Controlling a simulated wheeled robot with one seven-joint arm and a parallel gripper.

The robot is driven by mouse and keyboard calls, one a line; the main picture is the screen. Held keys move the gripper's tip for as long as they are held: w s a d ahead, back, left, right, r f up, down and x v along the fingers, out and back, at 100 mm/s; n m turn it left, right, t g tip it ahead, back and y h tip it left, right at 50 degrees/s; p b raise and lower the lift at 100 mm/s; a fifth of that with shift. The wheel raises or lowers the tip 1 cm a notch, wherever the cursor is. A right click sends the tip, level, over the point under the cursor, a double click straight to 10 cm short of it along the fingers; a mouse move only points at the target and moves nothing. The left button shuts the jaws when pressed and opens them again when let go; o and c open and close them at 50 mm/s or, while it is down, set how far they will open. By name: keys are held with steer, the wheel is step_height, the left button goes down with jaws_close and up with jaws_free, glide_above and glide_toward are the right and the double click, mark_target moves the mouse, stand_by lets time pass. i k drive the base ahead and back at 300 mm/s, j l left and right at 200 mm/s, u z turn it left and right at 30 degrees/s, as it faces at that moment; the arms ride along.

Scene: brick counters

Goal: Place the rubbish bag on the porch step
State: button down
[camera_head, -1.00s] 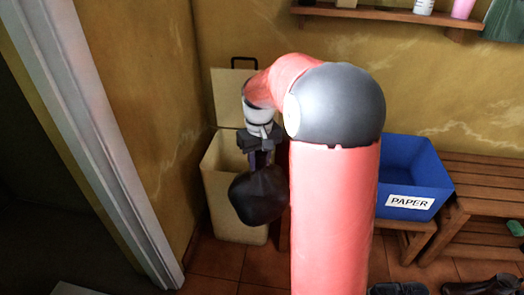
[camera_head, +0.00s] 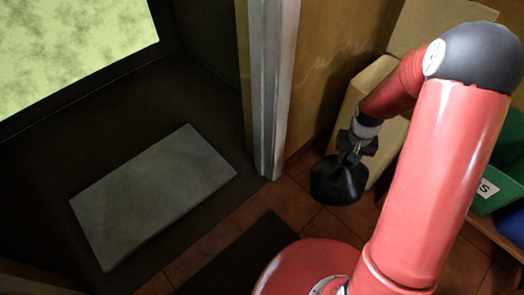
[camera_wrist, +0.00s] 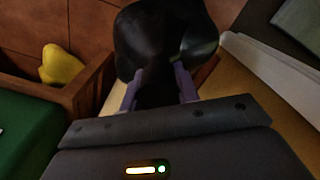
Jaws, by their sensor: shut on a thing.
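The black rubbish bag (camera_head: 338,182) hangs from my gripper (camera_head: 350,152) in the head view, above the tiled floor and in front of the cream bin. In the wrist view the bag (camera_wrist: 160,40) is between the two fingers of my gripper (camera_wrist: 160,88), which are shut on its neck. The porch step (camera_head: 152,190) is a grey rectangular slab on the dark ground beyond the doorway, to the left of the bag. Its top is bare.
A white door post (camera_head: 272,90) stands between the bag and the porch. A dark mat (camera_head: 240,258) lies on the tiles before the doorway. The open cream bin (camera_head: 385,135) is behind my gripper. A green box (camera_head: 500,165) stands at the right.

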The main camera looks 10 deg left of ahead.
mark_target(153, 189)
steer(key=u, duration=1.2)
steer(key=i+j+u, duration=0.15)
steer(key=i+j, duration=0.3)
steer(key=i+j+u, duration=0.1)
steer(key=i+j, duration=0.3)
steer(key=i, duration=0.15)
